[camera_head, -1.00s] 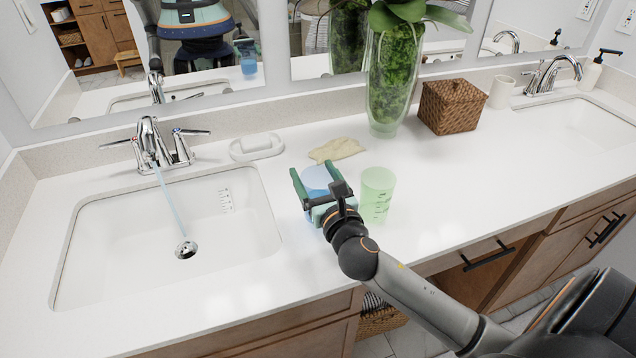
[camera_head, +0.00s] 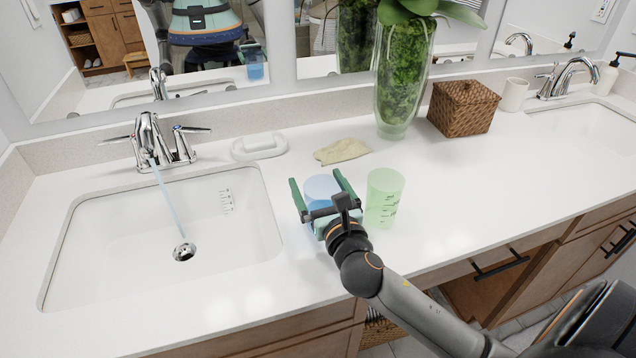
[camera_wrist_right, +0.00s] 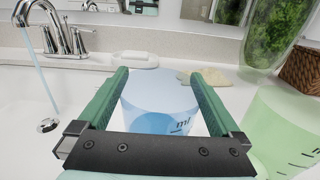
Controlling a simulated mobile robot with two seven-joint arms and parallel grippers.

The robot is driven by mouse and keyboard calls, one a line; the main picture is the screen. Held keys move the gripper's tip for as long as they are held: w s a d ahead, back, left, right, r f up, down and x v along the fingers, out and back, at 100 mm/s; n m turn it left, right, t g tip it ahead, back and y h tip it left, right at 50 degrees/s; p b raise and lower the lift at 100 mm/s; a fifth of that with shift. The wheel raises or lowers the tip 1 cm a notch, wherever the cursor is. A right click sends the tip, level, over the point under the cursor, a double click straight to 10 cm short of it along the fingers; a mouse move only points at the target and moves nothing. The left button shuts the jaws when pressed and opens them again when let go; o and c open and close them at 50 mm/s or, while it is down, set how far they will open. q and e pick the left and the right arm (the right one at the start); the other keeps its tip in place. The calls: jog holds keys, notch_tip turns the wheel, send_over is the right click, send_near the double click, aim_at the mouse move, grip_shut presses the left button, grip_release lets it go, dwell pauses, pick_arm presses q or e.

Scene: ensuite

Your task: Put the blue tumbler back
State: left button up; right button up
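The blue tumbler (camera_head: 322,187) stands upright on the white counter, right of the left sink. My right gripper (camera_head: 316,180) reaches over the counter with its green fingers on either side of the tumbler. The fingers look open, with a small gap showing at the left finger. In the right wrist view, the tumbler (camera_wrist_right: 160,100) with its "ml" marking sits between the two spread fingers (camera_wrist_right: 160,85); its lower part is hidden by the gripper body. My left gripper is not in view.
A green translucent tumbler (camera_head: 384,198) stands close to the right of the right gripper. A beige cloth (camera_head: 342,151), soap dish (camera_head: 259,146), plant vase (camera_head: 403,85) and wicker box (camera_head: 463,107) are behind. Water runs from the left faucet (camera_head: 150,145) into the sink (camera_head: 110,250).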

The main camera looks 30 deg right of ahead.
jog(key=shift+r, duration=0.1)
jog(key=shift+s+r, duration=0.1)
jog(key=b+v, duration=0.1)
jog(key=v, duration=0.9)
jog(key=shift+s+a, duration=0.15)
jog(key=shift+s, duration=0.2)
jog(key=shift+s+a, duration=0.15)
jog(key=shift+s, duration=0.35)
dwell(0.5)
